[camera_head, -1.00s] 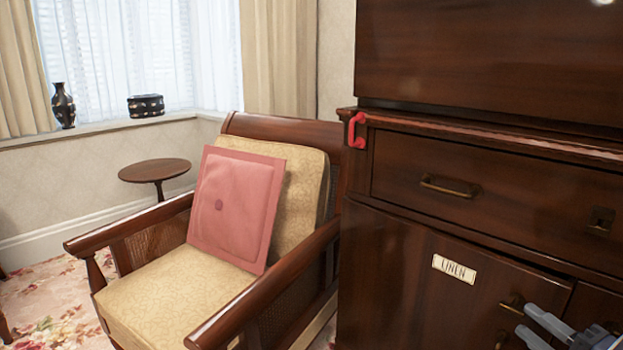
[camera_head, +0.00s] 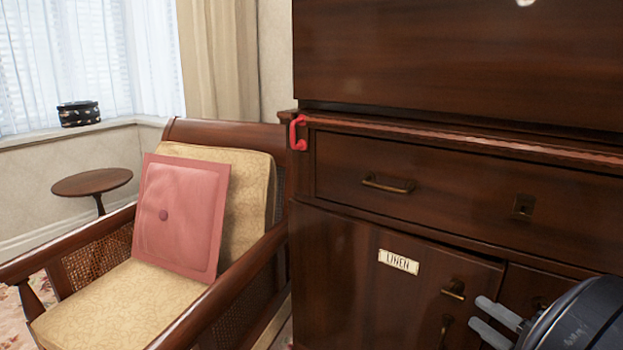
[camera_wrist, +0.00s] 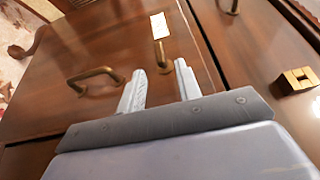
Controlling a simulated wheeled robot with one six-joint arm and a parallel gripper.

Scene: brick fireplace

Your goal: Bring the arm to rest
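My gripper (camera_head: 495,322) shows at the lower right of the head view, in front of the dark wooden cabinet (camera_head: 345,255). In the wrist view my gripper (camera_wrist: 160,85) has its two grey fingers apart, with nothing between them. The fingers point toward the cabinet door (camera_wrist: 50,100), near a brass handle (camera_wrist: 95,77) and the white LINEN label (camera_wrist: 159,25). I cannot tell how far the fingertips are from the door. The same label (camera_head: 398,262) shows in the head view, left of my gripper.
An armchair (camera_head: 60,315) with a pink cushion (camera_head: 180,215) stands left of the cabinet. A small round table (camera_head: 92,182) is behind it. A red handle-shaped item (camera_head: 298,133) is at the cabinet's upper left corner. A drawer handle (camera_head: 388,184) sticks out above the doors.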

